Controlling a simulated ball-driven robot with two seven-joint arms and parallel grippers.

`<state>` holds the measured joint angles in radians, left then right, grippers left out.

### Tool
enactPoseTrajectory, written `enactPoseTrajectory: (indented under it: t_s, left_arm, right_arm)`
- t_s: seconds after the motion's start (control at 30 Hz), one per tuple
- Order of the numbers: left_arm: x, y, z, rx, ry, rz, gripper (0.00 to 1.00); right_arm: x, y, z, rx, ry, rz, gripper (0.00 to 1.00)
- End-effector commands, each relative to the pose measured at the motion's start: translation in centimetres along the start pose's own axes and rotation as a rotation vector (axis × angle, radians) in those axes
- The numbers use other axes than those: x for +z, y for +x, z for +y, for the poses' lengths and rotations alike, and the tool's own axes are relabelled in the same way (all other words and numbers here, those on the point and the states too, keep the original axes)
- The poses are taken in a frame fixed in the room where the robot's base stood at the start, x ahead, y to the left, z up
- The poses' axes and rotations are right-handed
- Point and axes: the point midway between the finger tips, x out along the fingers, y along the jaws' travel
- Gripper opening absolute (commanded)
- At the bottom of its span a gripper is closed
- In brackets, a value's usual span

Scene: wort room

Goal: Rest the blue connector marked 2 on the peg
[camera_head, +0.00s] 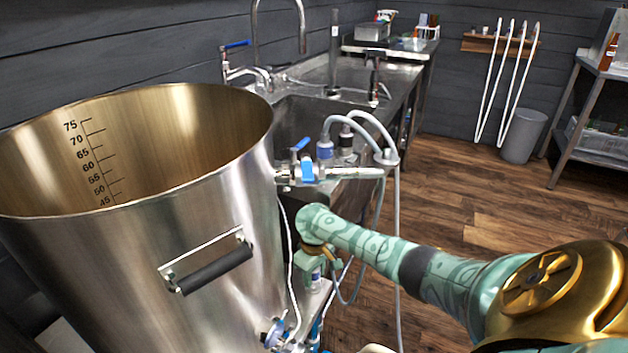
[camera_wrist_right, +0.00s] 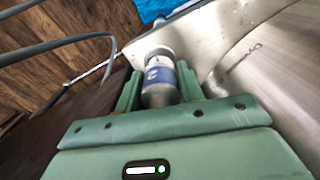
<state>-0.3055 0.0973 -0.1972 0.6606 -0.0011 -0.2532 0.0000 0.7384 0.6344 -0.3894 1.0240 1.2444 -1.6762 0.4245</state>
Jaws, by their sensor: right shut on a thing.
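My right gripper (camera_head: 318,262) hangs beside the steel kettle, below the valve, with its arm coming in from the right. In the right wrist view its green fingers (camera_wrist_right: 158,88) are shut on a grey connector with a blue band (camera_wrist_right: 160,76). A pale mark shows on the band, but I cannot read a number. Another blue-banded connector (camera_head: 325,150) stands above the kettle valve with a grey hose on top. A pale horizontal rod (camera_head: 355,172) sticks out right of the valve; I cannot tell whether it is the peg. My left gripper is not in view.
The large kettle (camera_head: 225,225) with a black handle (camera_head: 213,269) fills the left. Grey hoses (camera_head: 396,220) hang close to my right gripper. A steel sink counter (camera_head: 400,75) stands behind.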

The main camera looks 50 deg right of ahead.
Motion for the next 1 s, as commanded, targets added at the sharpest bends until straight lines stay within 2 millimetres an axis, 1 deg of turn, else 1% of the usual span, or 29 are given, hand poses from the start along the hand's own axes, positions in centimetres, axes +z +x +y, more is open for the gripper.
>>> enactPoseTrajectory:
  t_s: [0.4,0.77,0.8,0.87,1.0]
  left_arm:
    - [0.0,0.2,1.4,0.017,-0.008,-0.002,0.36]
    - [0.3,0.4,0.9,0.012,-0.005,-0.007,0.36]
    - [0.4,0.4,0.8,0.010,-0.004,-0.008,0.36]
    - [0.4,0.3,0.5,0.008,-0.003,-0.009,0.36]
    - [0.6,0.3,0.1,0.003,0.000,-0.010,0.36]
  right_arm:
    - [0.0,0.9,0.0,0.000,0.001,0.000,0.11]
    - [0.0,1.6,0.0,0.000,0.000,0.000,0.11]
    - [0.0,1.6,0.0,0.000,0.000,0.000,0.46]
    - [0.0,1.5,0.0,0.000,0.000,0.001,0.63]
    - [0.0,1.5,0.0,0.000,0.000,0.000,0.63]
